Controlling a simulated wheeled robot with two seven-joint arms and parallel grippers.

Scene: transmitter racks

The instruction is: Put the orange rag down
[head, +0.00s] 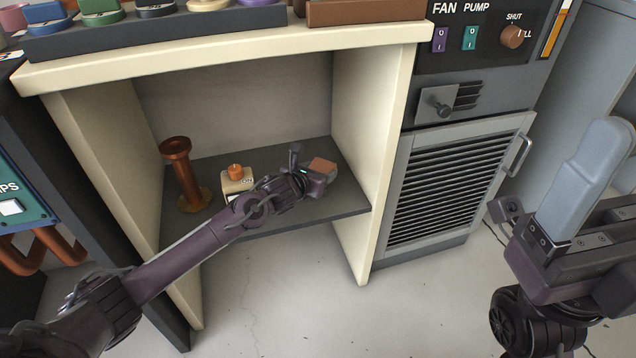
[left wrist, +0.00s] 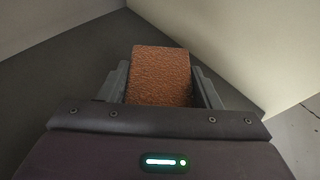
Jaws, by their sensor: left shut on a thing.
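The orange rag (head: 322,165) is a small rust-orange block-like piece between the fingers of my left gripper (head: 314,176). In the left wrist view the rag (left wrist: 160,75) shows a rough face, with a grey finger of the gripper (left wrist: 160,88) on each side. The gripper is shut on it. It is inside the cream cabinet's open bay, over the right part of the grey shelf (head: 345,200). I cannot tell whether the rag touches the shelf. My right gripper (head: 560,240) is at the right edge, with a long blue-grey piece rising from it; its jaw state is unclear.
A copper-brown spool-like stand (head: 183,172) and a cream box with an orange button (head: 237,181) stand on the shelf left of my left gripper. The cream side wall (head: 375,130) is close on the right. A louvred grey panel (head: 450,185) is beyond it.

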